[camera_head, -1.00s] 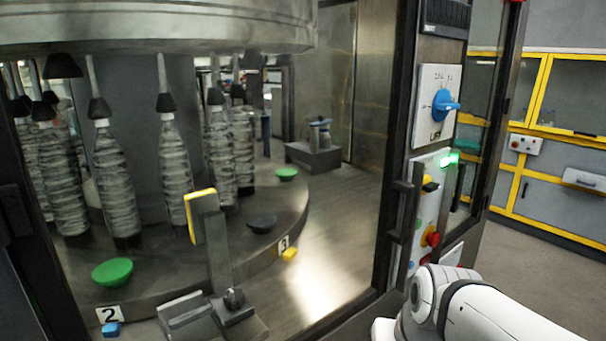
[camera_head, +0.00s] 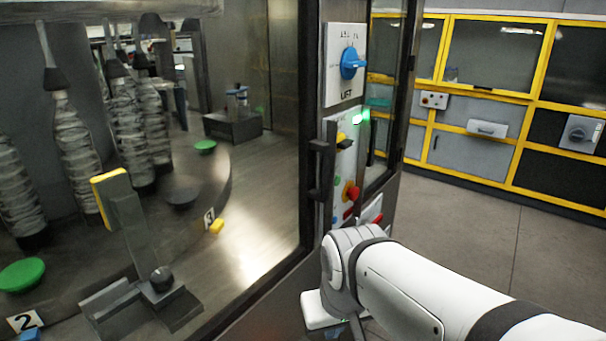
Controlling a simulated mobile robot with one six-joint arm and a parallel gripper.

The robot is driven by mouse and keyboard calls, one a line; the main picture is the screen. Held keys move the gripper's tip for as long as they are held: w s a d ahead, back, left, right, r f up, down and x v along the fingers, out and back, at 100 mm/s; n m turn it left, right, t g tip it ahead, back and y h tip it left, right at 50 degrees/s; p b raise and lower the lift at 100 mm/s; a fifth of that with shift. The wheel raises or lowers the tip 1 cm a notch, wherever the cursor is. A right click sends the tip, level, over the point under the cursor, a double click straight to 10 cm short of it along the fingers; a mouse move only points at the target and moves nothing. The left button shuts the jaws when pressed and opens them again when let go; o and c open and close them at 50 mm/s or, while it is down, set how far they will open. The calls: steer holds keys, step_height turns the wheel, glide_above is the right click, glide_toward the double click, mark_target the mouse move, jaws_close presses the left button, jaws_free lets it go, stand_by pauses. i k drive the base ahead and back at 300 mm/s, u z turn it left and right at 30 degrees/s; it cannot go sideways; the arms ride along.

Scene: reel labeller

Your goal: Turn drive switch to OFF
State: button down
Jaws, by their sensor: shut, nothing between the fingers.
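A blue rotary knob (camera_head: 352,63) sits on a white plate on the machine's front post, with "LIFT" printed below it. Lower on the same post is a control panel with a yellow and black switch (camera_head: 344,141), a lit green lamp (camera_head: 361,118) and a red knob (camera_head: 351,191). I cannot read which of these is marked as the drive switch. My white arm (camera_head: 400,285) reaches in from the lower right and ends below the panel. My gripper's fingers are not visible; the arm's end runs down to the bottom edge.
A dark vertical door handle (camera_head: 320,170) stands left of the panel. The glass-fronted carousel with wrapped bottles (camera_head: 75,150) fills the left. A grey wall switch (camera_head: 581,133) sits on yellow-framed cabinets at the far right. The floor (camera_head: 500,225) between is clear.

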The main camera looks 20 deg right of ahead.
mark_target(343, 143)
steer(key=u, duration=1.15)
steer(key=k, duration=1.15)
steer(key=z, duration=1)
steer(key=i, duration=1)
steer(key=z, duration=0.05)
